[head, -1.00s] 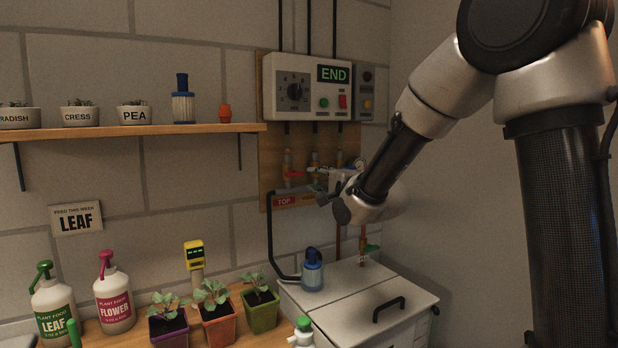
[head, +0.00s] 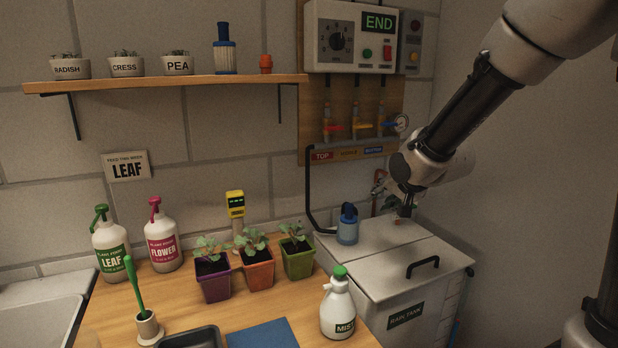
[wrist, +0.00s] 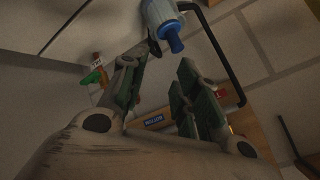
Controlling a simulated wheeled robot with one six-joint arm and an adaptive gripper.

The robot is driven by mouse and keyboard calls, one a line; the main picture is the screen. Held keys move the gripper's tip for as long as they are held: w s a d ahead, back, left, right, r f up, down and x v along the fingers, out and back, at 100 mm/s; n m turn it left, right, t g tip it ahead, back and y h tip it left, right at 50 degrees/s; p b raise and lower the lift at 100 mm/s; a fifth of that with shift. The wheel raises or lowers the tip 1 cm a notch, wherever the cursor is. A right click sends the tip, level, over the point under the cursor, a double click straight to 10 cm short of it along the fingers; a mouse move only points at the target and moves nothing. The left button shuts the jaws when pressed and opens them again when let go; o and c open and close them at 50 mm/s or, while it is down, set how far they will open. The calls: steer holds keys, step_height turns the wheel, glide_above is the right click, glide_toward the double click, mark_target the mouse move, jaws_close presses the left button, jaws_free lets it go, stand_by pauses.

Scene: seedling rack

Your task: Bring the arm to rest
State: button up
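My gripper (head: 404,208) is at the right in the head view, just above the back of the white rain tank lid (head: 385,262). In the wrist view its fingers (wrist: 158,98) stand apart with nothing between them. A blue pump or bottle (head: 347,226) stands on the tank lid to the left of my gripper; it also shows at the top of the wrist view (wrist: 165,25), beyond the fingertips. I cannot tell whether the gripper touches the lid or the pipe behind it.
Valves (head: 357,128) and a control box reading END (head: 352,38) are on the wall behind. The wooden bench (head: 190,300) holds seedling pots (head: 258,272), two plant food bottles (head: 162,238) and a mist bottle (head: 338,305). A shelf (head: 170,82) runs above.

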steer(key=s+d+r+n+g+h, duration=0.1)
steer(key=s+d, duration=0.4)
steer(key=s, duration=0.5)
steer(key=s+d+r+n+g+h, duration=0.1)
steer(key=s+d, duration=0.4)
steer(key=s, duration=0.5)
steer(key=s+d+r+n+g+h, duration=0.1)
steer(key=s+d+r+n+g, duration=0.2)
steer(key=s+d, duration=0.3)
steer(key=s, duration=0.4)
steer(key=shift+s+r, duration=0.25)
steer(key=shift+r, duration=0.1)
